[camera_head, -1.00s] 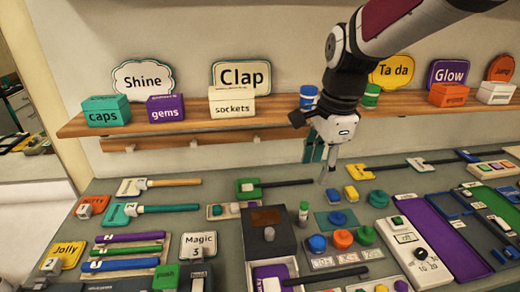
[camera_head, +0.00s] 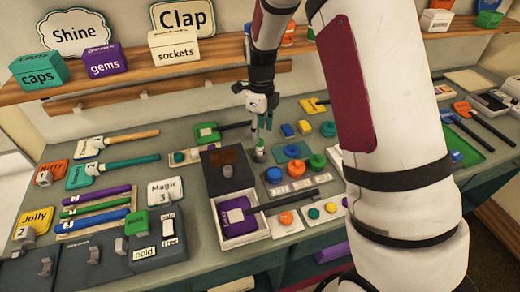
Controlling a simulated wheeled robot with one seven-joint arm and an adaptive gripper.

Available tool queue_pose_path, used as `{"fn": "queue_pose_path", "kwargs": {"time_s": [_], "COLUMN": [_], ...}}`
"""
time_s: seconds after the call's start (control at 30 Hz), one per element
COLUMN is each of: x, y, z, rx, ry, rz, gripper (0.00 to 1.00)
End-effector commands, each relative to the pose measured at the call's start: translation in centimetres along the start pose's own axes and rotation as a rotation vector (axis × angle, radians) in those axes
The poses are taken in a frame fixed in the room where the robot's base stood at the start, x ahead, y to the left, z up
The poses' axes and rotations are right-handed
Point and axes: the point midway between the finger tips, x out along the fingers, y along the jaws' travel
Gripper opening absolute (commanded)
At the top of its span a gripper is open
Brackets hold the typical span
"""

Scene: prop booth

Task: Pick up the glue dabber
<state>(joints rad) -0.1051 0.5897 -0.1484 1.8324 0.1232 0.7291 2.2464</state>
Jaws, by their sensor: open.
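A small pale bottle with a green part (camera_head: 260,153) stands upright on the grey bench, just right of the dark box with a brown window. It looks like the glue dabber, though no label can be read. My gripper (camera_head: 261,133) points down right above the bottle, with its fingers at the bottle's top. The fingers are open. Whether they reach around the bottle or stop just over it is too small to tell.
The dark box (camera_head: 222,172) stands close on the left. A white tray (camera_head: 242,240) with a purple block is in front. Blue, orange and green round pieces (camera_head: 296,168) lie to the right. My own arm covers the bench's right middle.

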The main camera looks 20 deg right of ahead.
Motion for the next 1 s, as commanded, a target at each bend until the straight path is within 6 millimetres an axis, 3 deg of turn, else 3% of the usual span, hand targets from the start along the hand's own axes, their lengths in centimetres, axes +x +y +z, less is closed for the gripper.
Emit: {"fn": "queue_pose_path", "kwargs": {"time_s": [0.27,0.6,0.93,1.0], "x": [2.0,6.1,6.7,6.7], "y": [0.1,0.3,0.2,0.2], "z": [0.0,0.2,0.3,0.3], "rx": [0.0,0.0,-0.001,-0.001], "ry": [0.0,0.0,-0.001,-0.001], "rz": [0.001,0.001,-0.001,-0.001], "gripper": [0.45,0.45,0.45,0.29]}}
